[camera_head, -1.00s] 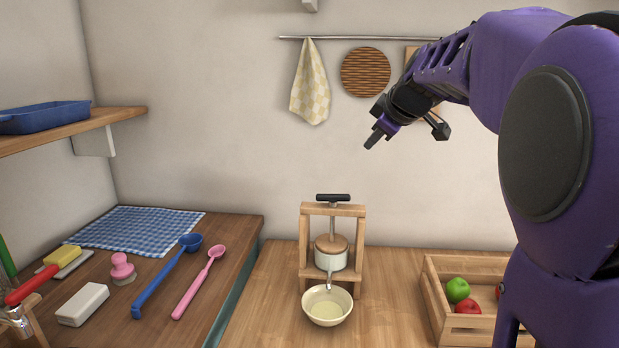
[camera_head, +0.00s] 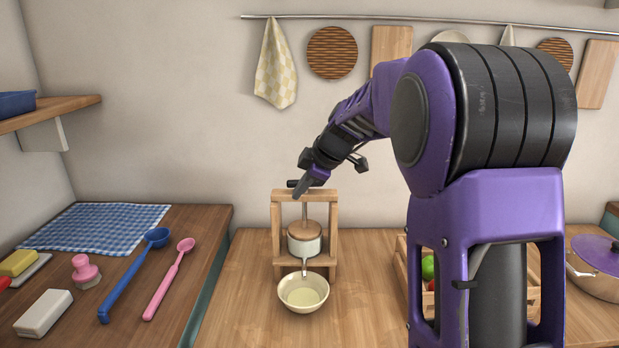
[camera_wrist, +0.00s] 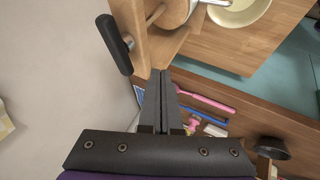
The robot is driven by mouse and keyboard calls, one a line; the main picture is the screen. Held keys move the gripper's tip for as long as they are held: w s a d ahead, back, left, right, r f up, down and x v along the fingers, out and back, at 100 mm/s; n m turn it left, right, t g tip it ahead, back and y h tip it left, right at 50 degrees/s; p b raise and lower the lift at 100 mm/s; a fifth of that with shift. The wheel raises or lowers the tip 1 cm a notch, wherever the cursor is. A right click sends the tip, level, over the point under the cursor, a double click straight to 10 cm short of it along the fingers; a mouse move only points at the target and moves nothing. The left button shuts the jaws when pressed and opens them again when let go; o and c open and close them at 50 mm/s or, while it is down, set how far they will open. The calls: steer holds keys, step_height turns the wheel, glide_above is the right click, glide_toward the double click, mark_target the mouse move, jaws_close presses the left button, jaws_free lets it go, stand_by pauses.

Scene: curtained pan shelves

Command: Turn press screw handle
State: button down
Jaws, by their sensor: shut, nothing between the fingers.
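The wooden press (camera_head: 277,228) stands on the counter against the wall, with a pale pot and a wooden disc inside its frame. Its black screw handle (camera_head: 291,183) is a short bar on top, partly hidden behind my fingers in the head view. My gripper (camera_head: 299,192) is shut and empty, pointing down and left in front of the handle. In the wrist view the handle (camera_wrist: 114,44) lies ahead and left of my shut fingertips (camera_wrist: 160,75), apart from them. A cream bowl (camera_head: 303,293) stands below the press spout.
A fruit crate (camera_head: 401,262) is partly behind my arm, right of the press. A purple-lidded pot (camera_head: 595,282) stands far right. The left counter holds a blue ladle (camera_head: 130,280), a pink spoon (camera_head: 168,280) and a checked cloth (camera_head: 95,229). Boards and towels hang above.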

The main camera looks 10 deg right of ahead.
steer(key=shift+w+d+r, duration=0.1)
steer(key=shift+w+d, duration=0.05)
steer(key=shift+w, duration=0.7)
steer(key=shift+w+d+r, duration=0.1)
steer(key=shift+w, duration=0.75)
steer(key=shift+w+a+m+t+h, duration=0.1)
steer(key=shift+a+m+t+h, duration=0.2)
steer(key=shift+m+h, duration=0.45)
